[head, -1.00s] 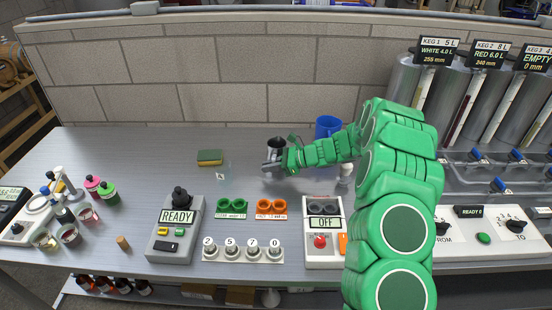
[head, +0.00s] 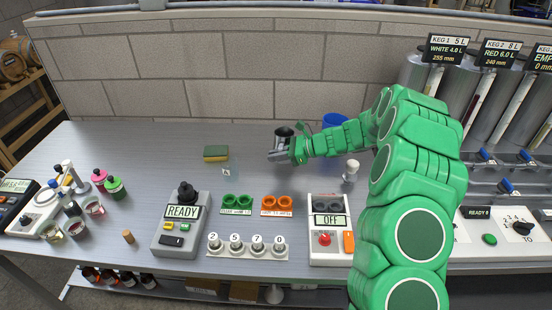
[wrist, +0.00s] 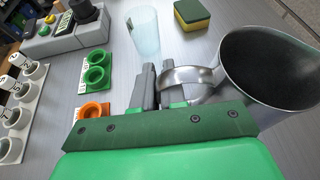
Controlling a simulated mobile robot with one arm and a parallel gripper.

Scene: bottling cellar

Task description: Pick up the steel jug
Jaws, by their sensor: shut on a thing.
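The steel jug (head: 284,133) is in the middle of the bench towards the back wall in the head view, partly hidden by my gripper (head: 276,155). In the wrist view the jug (wrist: 275,72) is large at the right, its dark open mouth towards the camera. My gripper (wrist: 160,92) is shut on the jug's handle (wrist: 190,76), which loops out to the fingers. The jug's base is hidden, so I cannot tell how far it is above the bench.
A clear glass (wrist: 145,35) and a green-yellow sponge (head: 216,153) stand left of the jug. A blue container (head: 335,121) is behind my arm. A white-capped bottle (head: 351,168) stands to the right.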

